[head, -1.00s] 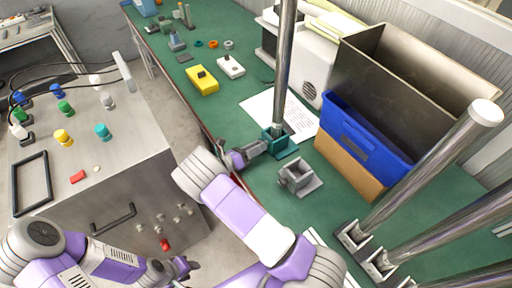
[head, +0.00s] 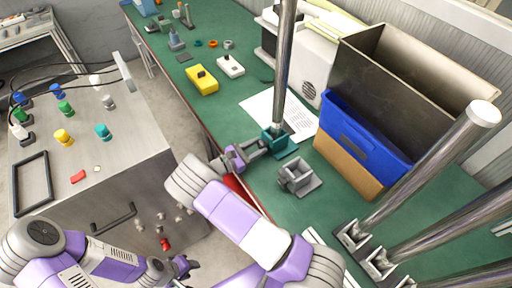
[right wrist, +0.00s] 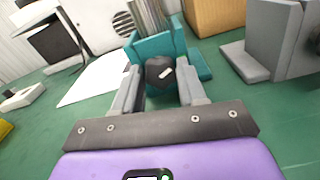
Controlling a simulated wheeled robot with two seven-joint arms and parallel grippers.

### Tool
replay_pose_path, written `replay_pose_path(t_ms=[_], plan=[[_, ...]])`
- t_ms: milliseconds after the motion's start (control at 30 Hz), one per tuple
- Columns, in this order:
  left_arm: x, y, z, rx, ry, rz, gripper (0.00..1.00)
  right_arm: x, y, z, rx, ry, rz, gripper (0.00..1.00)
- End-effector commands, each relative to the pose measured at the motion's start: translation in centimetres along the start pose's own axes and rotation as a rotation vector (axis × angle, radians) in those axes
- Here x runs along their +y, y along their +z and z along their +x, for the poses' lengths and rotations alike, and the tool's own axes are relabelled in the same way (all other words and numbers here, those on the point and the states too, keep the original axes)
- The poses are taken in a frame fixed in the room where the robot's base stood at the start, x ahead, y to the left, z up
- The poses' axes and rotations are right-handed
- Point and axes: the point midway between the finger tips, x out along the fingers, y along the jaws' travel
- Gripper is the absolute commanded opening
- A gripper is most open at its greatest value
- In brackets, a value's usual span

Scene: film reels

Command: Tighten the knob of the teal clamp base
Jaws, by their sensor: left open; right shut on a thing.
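The teal clamp base (head: 288,150) stands on the green bench, with an upright metal pole (head: 285,65) in it. The base also shows in the right wrist view (right wrist: 133,54), at top centre. Its dark knob (right wrist: 158,68), with a white mark, faces my right gripper. My right gripper (head: 264,148) is at the base's near left side, its two fingers (right wrist: 160,84) on either side of the knob and shut on it. The knob is hard to make out in the head view. My left gripper (head: 184,266) is open and empty, low by the grey cabinet, away from the base.
An empty grey clamp base (head: 299,182) sits just right of the teal one. A blue bin (head: 360,140) and a dark metal box (head: 390,80) stand behind it. More poles (head: 430,165) rise at right. A white sheet (head: 258,104) lies behind the teal base.

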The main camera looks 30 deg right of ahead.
Motion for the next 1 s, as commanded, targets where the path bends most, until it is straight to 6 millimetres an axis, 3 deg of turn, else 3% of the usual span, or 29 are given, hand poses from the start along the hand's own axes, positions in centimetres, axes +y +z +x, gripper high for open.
replay_pose_path(t_ms=[500,1000], plan=[[-0.20,-0.02,0.52,0.000,0.000,0.000,0.43,-0.14,-0.12,-0.06,0.001,0.000,0.372,0.10],[-0.24,-0.03,0.63,0.000,0.000,0.000,0.43,-0.15,-0.13,-0.06,0.002,0.000,0.463,0.10]])
